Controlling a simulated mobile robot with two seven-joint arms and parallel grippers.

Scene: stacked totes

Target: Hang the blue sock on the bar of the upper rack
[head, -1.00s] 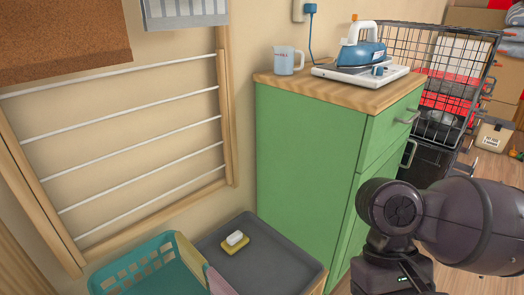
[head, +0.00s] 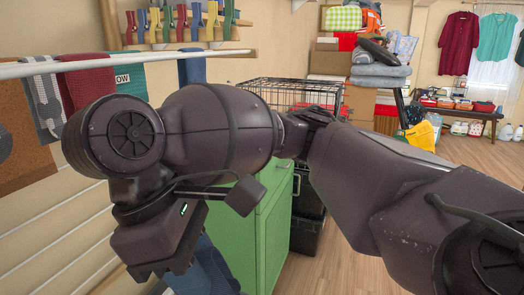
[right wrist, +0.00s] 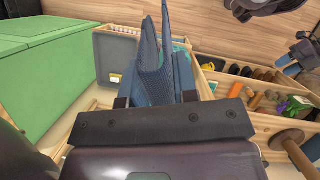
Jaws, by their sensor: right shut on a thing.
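The blue sock (right wrist: 150,75) is held in my right gripper (right wrist: 155,99), which is shut on it in the right wrist view. Its ribbed cloth stands up beyond the fingers there. In the head view blue cloth (head: 212,272) shows below my right forearm, with the fingers hidden. The white bar (head: 115,62) of the upper rack runs across the upper left, above and behind my right arm. A grey sock (head: 43,98), a dark red one (head: 85,84) and another blue piece (head: 192,68) hang at it. My left gripper is not seen.
The green cabinet (head: 272,215) stands behind my right arm, beside a black wire crate (head: 295,92). Several coloured pegs (head: 180,22) line a rail above the bar. A wooden divided box (right wrist: 262,118) of small items shows in the wrist view.

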